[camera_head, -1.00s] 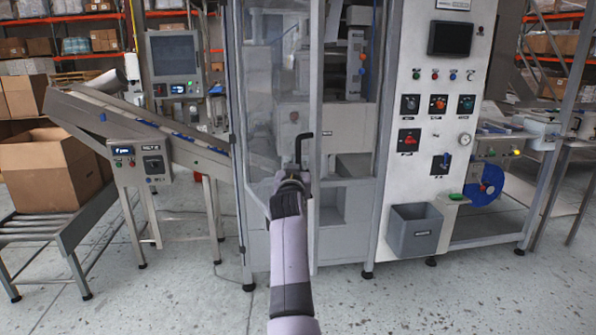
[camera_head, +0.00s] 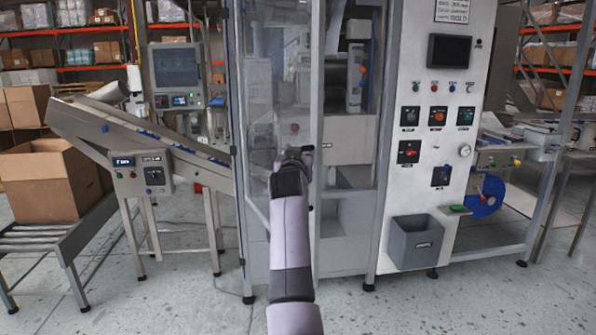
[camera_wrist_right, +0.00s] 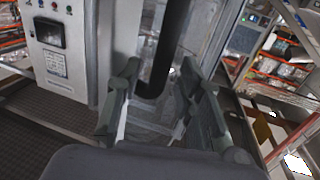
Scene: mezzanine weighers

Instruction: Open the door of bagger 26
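The bagger is the tall machine in the middle of the head view, and its number is not readable. Its clear door (camera_head: 258,110) has a grey upright edge (camera_head: 316,90). The door's lower edge slants towards me, so it looks swung outward, but I cannot tell how far. My right gripper (camera_head: 293,158) is in front of the door in the head view and hides most of the handle. In the right wrist view, the gripper's (camera_wrist_right: 165,105) fingers are apart on either side of the black handle (camera_wrist_right: 168,45). No grip is visible. My left gripper is not in view.
A white control panel (camera_head: 431,85) and a grey bin (camera_head: 415,243) are to the right of the door. A sloped conveyor (camera_head: 140,130) and a cardboard box (camera_head: 50,180) stand to the left. The floor in front (camera_head: 180,290) is clear.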

